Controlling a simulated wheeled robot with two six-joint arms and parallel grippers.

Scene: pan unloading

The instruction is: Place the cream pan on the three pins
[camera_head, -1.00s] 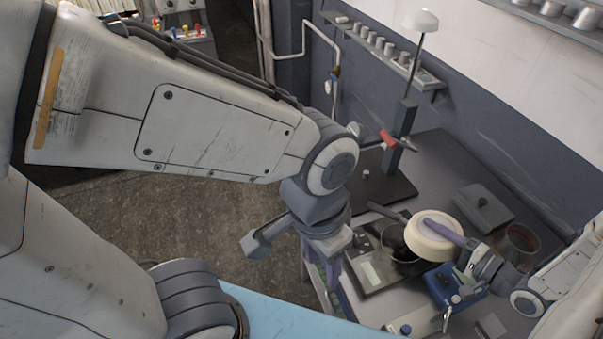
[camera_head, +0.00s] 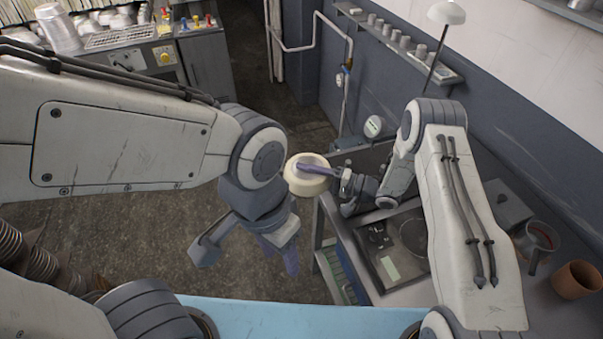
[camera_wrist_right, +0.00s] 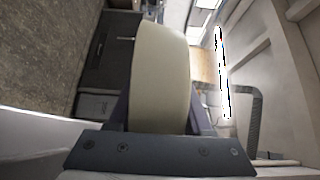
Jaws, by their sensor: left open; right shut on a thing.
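The cream pan (camera_head: 309,187) is round and pale. My right gripper (camera_head: 318,169) is shut on it and holds it off the bench, above the floor near the bench's left end. In the right wrist view the pan (camera_wrist_right: 160,80) shows as a tall pale band between the purple fingers. My left gripper (camera_head: 280,254) is open and empty, below and left of the pan, apart from it. Small coloured upright pieces (camera_head: 185,25) stand on a far cabinet at top left; I cannot tell whether these are the three pins.
The grey bench (camera_head: 385,290) holds a scale-like device (camera_head: 390,268), a dark lidded box (camera_head: 507,205) and a terracotta pot (camera_head: 577,280). A wall shelf (camera_head: 392,40) carries small cups. A far cabinet (camera_head: 205,60) stands at top left. Open floor (camera_head: 130,225) lies between.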

